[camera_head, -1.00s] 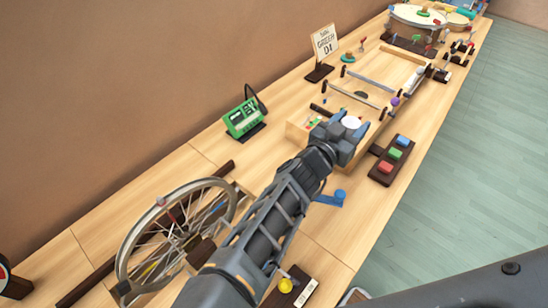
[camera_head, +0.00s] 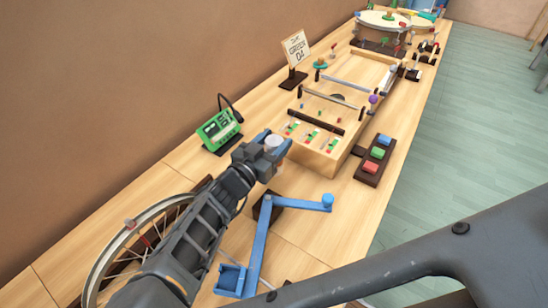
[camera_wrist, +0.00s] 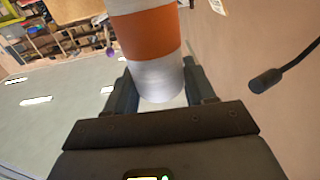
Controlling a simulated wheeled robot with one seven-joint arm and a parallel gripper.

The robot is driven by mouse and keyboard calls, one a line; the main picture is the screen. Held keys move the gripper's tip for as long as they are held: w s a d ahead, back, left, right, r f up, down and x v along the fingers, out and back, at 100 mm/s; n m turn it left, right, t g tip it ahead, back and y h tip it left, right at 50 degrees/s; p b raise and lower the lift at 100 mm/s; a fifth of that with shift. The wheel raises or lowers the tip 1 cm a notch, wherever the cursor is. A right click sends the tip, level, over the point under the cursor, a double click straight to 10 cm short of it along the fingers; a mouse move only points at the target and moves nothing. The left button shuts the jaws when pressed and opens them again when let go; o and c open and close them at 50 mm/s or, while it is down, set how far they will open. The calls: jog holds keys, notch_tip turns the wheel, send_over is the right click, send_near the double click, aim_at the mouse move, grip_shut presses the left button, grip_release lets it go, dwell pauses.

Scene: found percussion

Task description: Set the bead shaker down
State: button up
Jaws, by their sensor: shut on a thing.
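The bead shaker (camera_wrist: 158,60) fills the middle of the wrist view, a cylinder with an orange band and a pale silvery end. My gripper (camera_wrist: 160,88) is shut on it, one dark finger on each side. In the head view the shaker shows as a small white end (camera_head: 273,143) between the blue fingers of my gripper (camera_head: 274,147). It is over the bench (camera_head: 205,170), between the green device and the wooden string box. I cannot tell how high it is above the wood.
A green device (camera_head: 218,130) with a bent microphone stands left of my gripper. The wooden string box (camera_head: 322,158) is to the right, a blue lever (camera_head: 261,240) nearer, and a block with coloured buttons (camera_head: 374,160) by the bench edge. A spoked wheel (camera_head: 125,250) is beside my arm.

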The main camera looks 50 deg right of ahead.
notch_tip(320, 180, down, 4)
jog(key=b, duration=0.3)
jog(key=shift+r, duration=0.1)
jog(key=o, duration=1.4)
